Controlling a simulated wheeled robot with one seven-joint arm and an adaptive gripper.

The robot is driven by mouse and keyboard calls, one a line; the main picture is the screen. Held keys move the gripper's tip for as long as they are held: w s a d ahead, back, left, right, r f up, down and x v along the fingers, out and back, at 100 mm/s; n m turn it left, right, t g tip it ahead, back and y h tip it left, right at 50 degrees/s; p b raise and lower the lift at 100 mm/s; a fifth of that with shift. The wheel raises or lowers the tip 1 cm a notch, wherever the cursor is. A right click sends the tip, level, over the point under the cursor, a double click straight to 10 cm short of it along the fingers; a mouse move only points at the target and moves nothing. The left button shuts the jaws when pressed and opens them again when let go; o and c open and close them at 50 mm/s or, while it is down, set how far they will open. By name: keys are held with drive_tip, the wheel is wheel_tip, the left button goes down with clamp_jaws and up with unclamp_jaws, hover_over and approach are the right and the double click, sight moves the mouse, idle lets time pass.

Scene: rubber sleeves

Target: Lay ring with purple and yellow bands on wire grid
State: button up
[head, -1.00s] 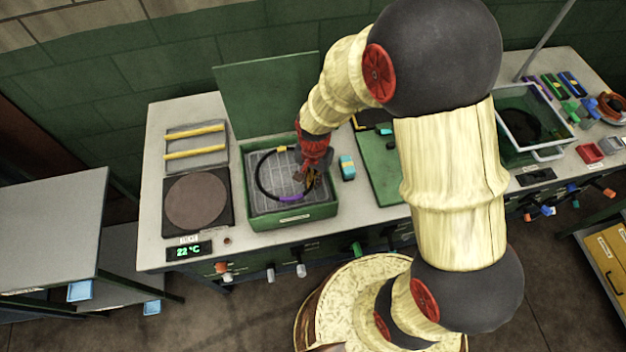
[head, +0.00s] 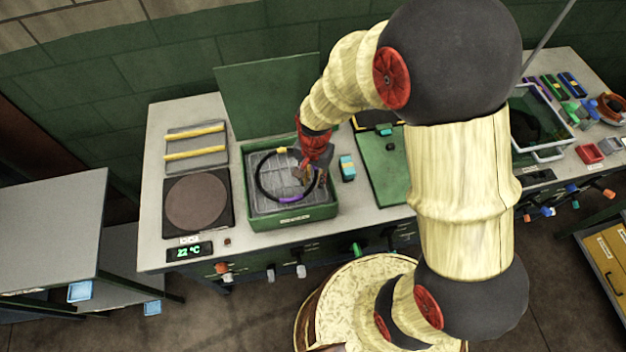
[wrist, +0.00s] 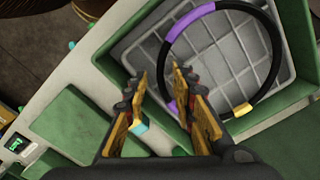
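The black ring (head: 258,176) has a yellow band and a purple band; it also shows in the wrist view (wrist: 276,50). It lies flat over the grey wire grid (head: 272,185) inside the green box (head: 293,220), and appears to rest on it. In the wrist view the grid (wrist: 225,50) shows through the ring. My gripper (head: 318,190) is at the ring's right side in the head view. In the wrist view my gripper's fingers (wrist: 159,82) are spread apart. The ring's near edge passes by the right finger, partly hidden behind it, and is not clamped.
The box's green lid (head: 268,95) stands open behind it. A blue block (head: 347,168) sits just right of the box. A round hotplate (head: 196,202) and a rack with yellow bars (head: 195,130) are to the left. A green board (head: 385,165) lies farther right.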

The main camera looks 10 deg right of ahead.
drive_tip(key=s+d+r+n+t, duration=0.1)
drive_tip(key=s+d+r+n, duration=0.15)
drive_tip(key=r, duration=0.95)
drive_tip(key=s+d+r+n+t, duration=0.1)
drive_tip(key=s+d+r+t, duration=0.15)
drive_tip(key=r, duration=0.85)
drive_tip(key=s+d+r+n+t, duration=0.2)
drive_tip(key=s+r+n, duration=0.2)
drive_tip(key=s+r, duration=0.4)
drive_tip(key=shift+s+p, duration=0.45)
drive_tip(key=shift+s, duration=0.15)
drive_tip(key=shift+d, duration=0.1)
